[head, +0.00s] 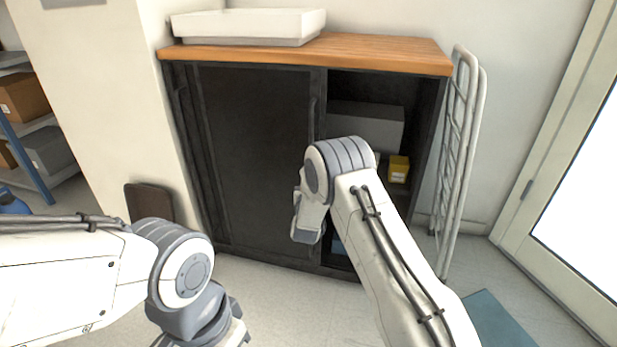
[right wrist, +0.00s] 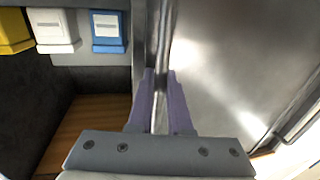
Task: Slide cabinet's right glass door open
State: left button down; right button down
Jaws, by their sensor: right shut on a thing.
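The cabinet (head: 187,95) is dark with a wooden top. Its right glass door (head: 262,150) stands slid to the left, and the right part of the cabinet is open. The door's upright bar handle (head: 312,115) is at its right edge and also shows in the right wrist view (right wrist: 163,50). My right gripper (right wrist: 160,105) is shut on this handle, with one finger on each side. In the head view my right wrist hides the fingers and the lower handle. My left arm is at the lower left, away from the cabinet; its fingers are out of frame.
In the opening are a grey box (head: 365,125) and a yellow box (head: 399,168). A white tray (head: 250,25) lies on top. A white metal rack (head: 462,130) stands close at the cabinet's right side. Clear floor lies in front.

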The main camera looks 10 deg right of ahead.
jog(key=shift+a+f, duration=0.1)
jog(key=shift+f, duration=0.05)
jog(key=c, duration=1.1)
grip_release()
jog(key=p+v, duration=0.3)
jog(key=v, duration=0.7)
jog(key=shift+s, duration=0.25)
